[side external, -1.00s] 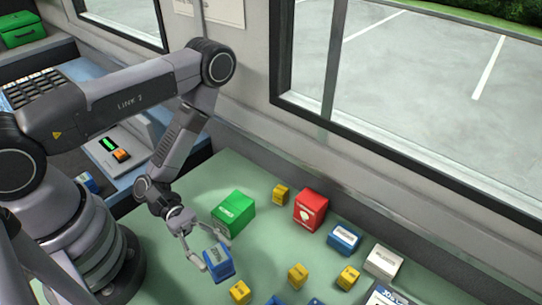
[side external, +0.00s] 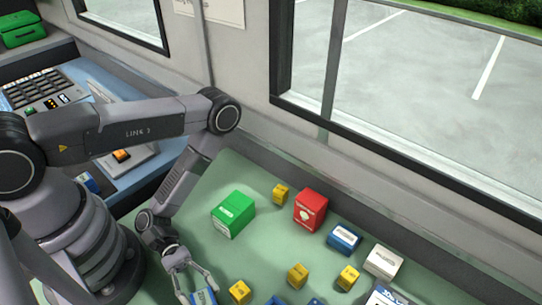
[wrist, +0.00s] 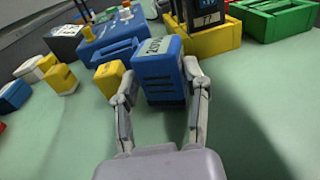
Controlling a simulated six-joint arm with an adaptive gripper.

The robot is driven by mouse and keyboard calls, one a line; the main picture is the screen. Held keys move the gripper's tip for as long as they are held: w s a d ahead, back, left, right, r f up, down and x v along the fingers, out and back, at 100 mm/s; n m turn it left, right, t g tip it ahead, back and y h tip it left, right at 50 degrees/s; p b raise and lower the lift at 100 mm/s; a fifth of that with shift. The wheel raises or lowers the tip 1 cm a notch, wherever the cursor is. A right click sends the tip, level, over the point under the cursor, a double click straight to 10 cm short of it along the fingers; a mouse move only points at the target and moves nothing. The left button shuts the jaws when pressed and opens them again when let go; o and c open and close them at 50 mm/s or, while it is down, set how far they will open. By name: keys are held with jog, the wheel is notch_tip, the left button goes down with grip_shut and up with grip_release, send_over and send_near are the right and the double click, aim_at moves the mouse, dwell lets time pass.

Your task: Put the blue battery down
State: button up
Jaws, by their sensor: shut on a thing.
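The blue battery (wrist: 160,75) has a pale label on its top and dark slots on its face. My gripper (wrist: 160,88) is shut on it, with one finger on each side, in the wrist view. In the side external view the battery (side external: 204,298) is at the bottom edge, partly cut off, between the fingers of my gripper (side external: 198,288). It looks upright and low over the green table (side external: 150,285). I cannot tell whether its base touches the table.
A green box (side external: 233,213), a red box (side external: 310,210), a blue box (side external: 344,238) and a white box (side external: 383,261) stand on the table with several small yellow blocks. A yellow tray (wrist: 215,42) and green tray (wrist: 275,22) lie beyond the battery. Table right of it is clear.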

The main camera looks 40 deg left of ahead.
jog(key=shift+f, duration=0.1)
jog(key=o, duration=1.2)
